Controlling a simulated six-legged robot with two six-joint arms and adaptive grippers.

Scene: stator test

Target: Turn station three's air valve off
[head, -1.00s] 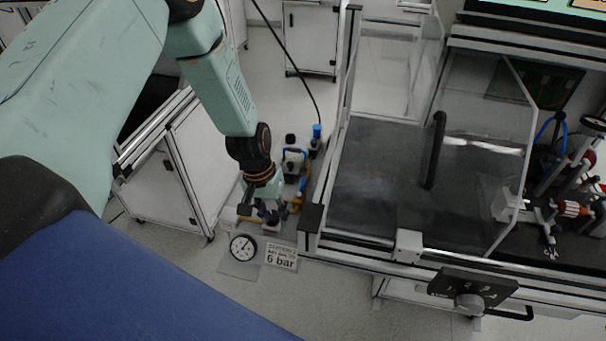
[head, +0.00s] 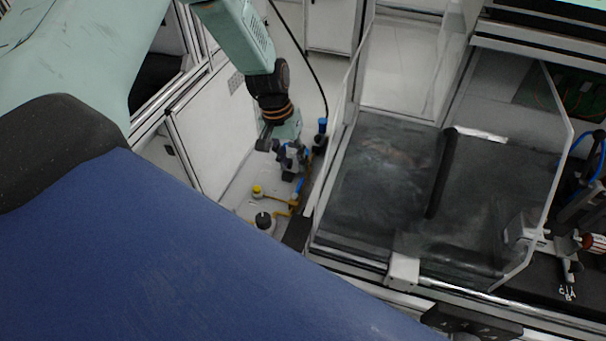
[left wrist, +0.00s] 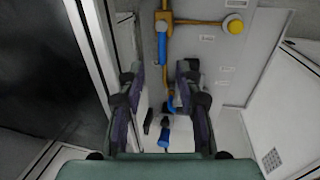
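A light wall panel carries orange pipework (head: 285,207), a yellow round knob (head: 257,190) and a dark knob (head: 264,221). A blue lever-like part (head: 299,185) lies along the pipe. In the left wrist view the yellow knob (left wrist: 234,25) is at the top right, with the blue part (left wrist: 162,48) on the orange pipe (left wrist: 185,20). I cannot tell which part is station three's valve. My left gripper (head: 282,152) is above these parts in the head view. Its fingers (left wrist: 160,82) are apart and empty in the left wrist view. My right gripper is not in view.
A clear-walled enclosure with a dark floor (head: 375,190) stands right of the panel, its frame close to my gripper. A white cabinet (head: 215,115) stands on the left. A blue-topped fitting (head: 322,126) and a black hose (head: 300,50) are near the gripper.

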